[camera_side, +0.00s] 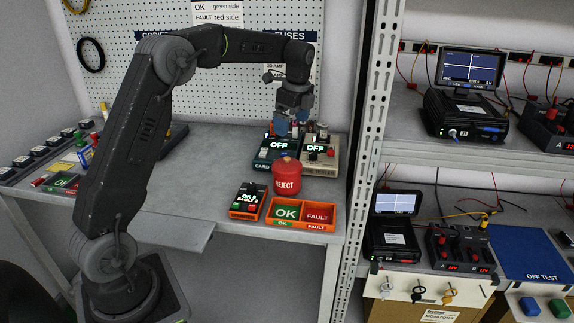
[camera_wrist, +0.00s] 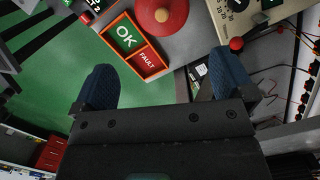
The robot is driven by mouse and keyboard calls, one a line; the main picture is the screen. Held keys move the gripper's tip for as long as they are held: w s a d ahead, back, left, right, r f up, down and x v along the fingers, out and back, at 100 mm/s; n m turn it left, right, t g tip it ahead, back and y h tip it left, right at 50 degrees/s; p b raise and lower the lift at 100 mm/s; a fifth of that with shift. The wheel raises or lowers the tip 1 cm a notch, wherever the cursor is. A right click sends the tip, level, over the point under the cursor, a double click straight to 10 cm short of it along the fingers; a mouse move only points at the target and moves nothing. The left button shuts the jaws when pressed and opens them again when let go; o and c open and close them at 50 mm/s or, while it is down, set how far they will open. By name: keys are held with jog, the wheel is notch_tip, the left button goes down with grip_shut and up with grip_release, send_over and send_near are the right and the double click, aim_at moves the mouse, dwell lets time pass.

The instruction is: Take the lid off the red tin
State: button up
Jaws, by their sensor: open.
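The red tin (camera_side: 287,180) stands upright on the table near its front right edge, with "REJECT" on its side. Its red lid (camera_side: 287,162) is on top and has a small knob. In the wrist view the lid (camera_wrist: 160,14) shows from above at the top edge, partly cut off, with a paler round knob. My gripper (camera_side: 291,118) is above and behind the tin in the side view, over the testers. In the wrist view my gripper (camera_wrist: 160,85) has its blue fingertips wide apart with nothing between them. It is apart from the tin.
An orange tray (camera_side: 302,228) with green OK and red FAULT compartments sits in front of the tin. A small orange-edged box (camera_side: 247,202) is left of it. Two testers reading OFF, the card tester (camera_side: 270,153) and another (camera_side: 318,160), stand behind. A metal rack post (camera_side: 372,130) rises at right. The table's middle is clear.

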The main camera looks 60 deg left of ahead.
aim_at(287, 158)
jog(key=f, duration=0.7)
jog(key=shift+s+a+f, duration=0.15)
jog(key=shift+s+a, duration=0.05)
jog(key=shift+a, duration=0.2)
jog(key=shift+a+f, duration=0.25)
jog(key=shift+f, duration=1.05)
jog(key=shift+a+f, duration=0.2)
jog(key=shift+f, duration=1.05)
jog(key=c, duration=0.9)
jog(key=shift+f, duration=0.1)
jog(key=c, duration=0.3)
jog(key=shift+s, duration=0.1)
jog(key=shift+c, duration=0.2)
